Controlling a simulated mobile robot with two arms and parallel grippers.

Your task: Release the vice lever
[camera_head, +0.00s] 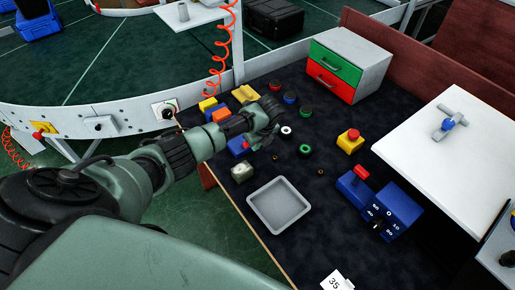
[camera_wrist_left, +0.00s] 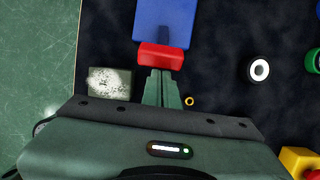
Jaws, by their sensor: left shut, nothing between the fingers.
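A blue fixture with a red block at its near end, which I take as the vice and its lever, lies beneath my left gripper. In the left wrist view the blue body (camera_wrist_left: 165,20) is at the top centre and the red lever (camera_wrist_left: 160,57) is just below it. My left gripper (camera_wrist_left: 161,75) is shut and empty, its fingertips at the near edge of the red lever; I cannot tell whether they touch. In the head view the left gripper (camera_head: 264,138) partly hides the blue body (camera_head: 236,147). My right gripper is not in view.
A speckled block (camera_head: 242,173) and a grey tray (camera_head: 279,205) lie nearby. A white ring (camera_head: 286,130), a small brass ring (camera_wrist_left: 189,101) and a yellow box with a red button (camera_head: 350,141) are to the right. A drawer cabinet (camera_head: 347,62) stands behind. Dark bench surface is clear around the tray.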

